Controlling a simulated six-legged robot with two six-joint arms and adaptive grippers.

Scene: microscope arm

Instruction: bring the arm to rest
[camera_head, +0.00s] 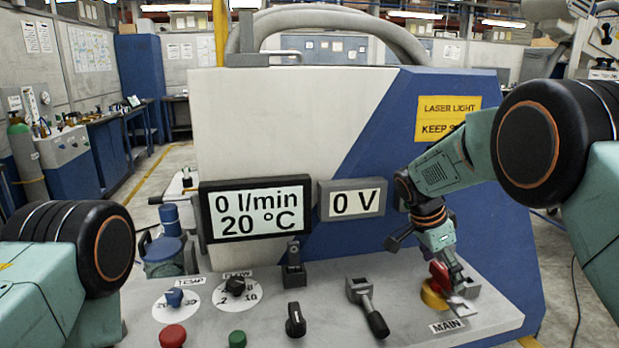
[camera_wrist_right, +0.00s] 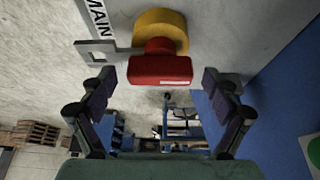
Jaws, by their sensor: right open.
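The right arm ends at the MAIN switch, a red handle (camera_head: 439,274) on a yellow base (camera_head: 433,296), at the panel's right side. My right gripper (camera_head: 450,278) is close to the red handle in the head view. In the right wrist view, the red handle (camera_wrist_right: 160,70) and yellow base (camera_wrist_right: 162,28) show ahead of my right gripper (camera_wrist_right: 158,90). Its fingers are spread apart, one toward each side of the handle, with gaps visible. A flat metal hasp (camera_wrist_right: 95,50) sticks out beside the base. My left arm shows at the left edge, but its gripper is out of view.
The sloping panel (camera_head: 230,278) carries a blue TEMP knob (camera_head: 175,297), black FLOW knob (camera_head: 235,286), red button (camera_head: 173,336), green button (camera_head: 237,339), black selector (camera_head: 295,320) and lever (camera_head: 368,308). Displays read 0 l/min, 20 °C (camera_head: 255,209) and 0 V (camera_head: 352,200).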

